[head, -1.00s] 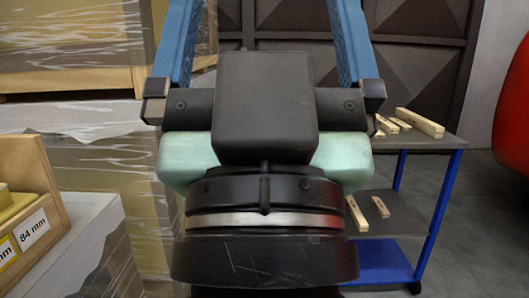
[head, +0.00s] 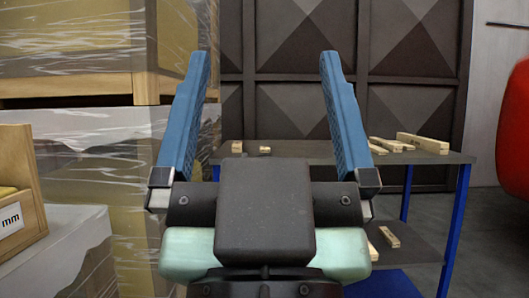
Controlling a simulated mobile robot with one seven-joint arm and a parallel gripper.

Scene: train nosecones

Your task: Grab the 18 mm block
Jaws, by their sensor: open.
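My gripper (head: 264,58) is open and empty, its two blue fingers pointing up and away in the head view. Beyond it stands a cart with a dark top (head: 300,150) and blue legs. Two small pale blocks, a left one (head: 237,147) and a right one (head: 265,149), show on the cart top between the fingers. Longer wooden blocks (head: 422,143) lie at the right of the top. I cannot tell which block is 18 mm; no such label is readable. My gripper body hides part of the cart.
A lower shelf (head: 420,248) of the cart holds more blocks (head: 389,237). A wooden box (head: 20,165) with a partly visible "mm" label is at the left, near wrapped crates (head: 95,160). A dark panelled wall (head: 415,100) stands behind. A red rounded object (head: 515,130) is at the right edge.

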